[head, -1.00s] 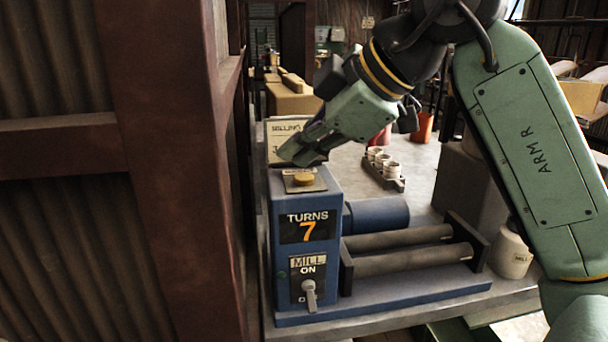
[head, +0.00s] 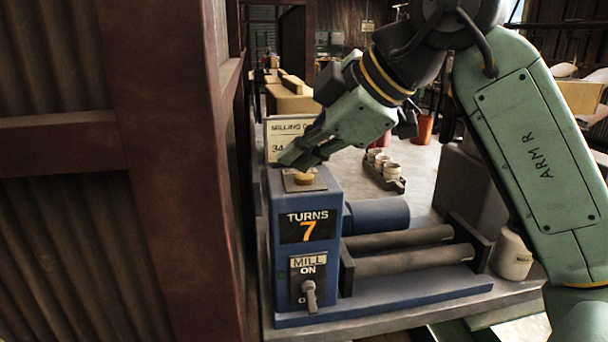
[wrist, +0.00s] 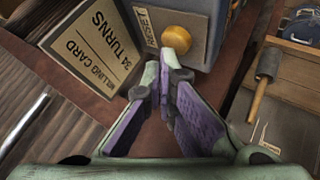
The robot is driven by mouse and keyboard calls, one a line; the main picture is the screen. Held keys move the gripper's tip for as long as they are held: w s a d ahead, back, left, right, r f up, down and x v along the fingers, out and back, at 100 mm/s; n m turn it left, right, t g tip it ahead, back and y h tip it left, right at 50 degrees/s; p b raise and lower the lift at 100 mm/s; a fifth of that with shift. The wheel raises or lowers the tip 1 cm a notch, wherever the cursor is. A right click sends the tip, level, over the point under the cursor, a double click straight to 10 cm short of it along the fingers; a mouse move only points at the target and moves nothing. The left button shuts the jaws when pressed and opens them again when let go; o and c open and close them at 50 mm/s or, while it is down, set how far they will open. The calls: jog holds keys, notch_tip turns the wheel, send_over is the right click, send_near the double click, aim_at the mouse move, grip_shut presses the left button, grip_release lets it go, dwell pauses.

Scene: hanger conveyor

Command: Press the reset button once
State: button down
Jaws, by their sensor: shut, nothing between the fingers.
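The reset button (head: 304,179) is a yellow-orange knob on a plate on top of the blue control box (head: 276,240). The box's display reads TURNS 7, and a MILL switch (head: 310,294) sits below it. In the wrist view the round button (wrist: 176,38) lies just beyond the fingertips, on a plate lettered RESET. My gripper (head: 293,163) is shut and empty, its fingertips right above the button in the head view. In the wrist view my gripper (wrist: 165,62) overlaps the button's lower edge. I cannot tell whether it touches.
A milling card (head: 282,135) reading 34 TURNS stands behind the box. Two rollers (head: 400,250) and a blue cylinder (head: 378,214) lie right of it. A rack of white jars (head: 390,172) stands farther back. A brown post (head: 180,170) rises close on the left.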

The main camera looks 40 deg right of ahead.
aim_at(303, 177)
jog(key=shift+f+b, duration=0.4)
jog(key=shift+f, duration=0.1)
dwell(0.3)
dwell(0.4)
jog(key=shift+r+p, duration=0.75)
jog(key=shift+r, duration=0.2)
notch_tip(303, 177, up, 5)
jog(key=p, duration=0.4)
jog(key=shift+s+f, duration=0.1)
dwell(0.6)
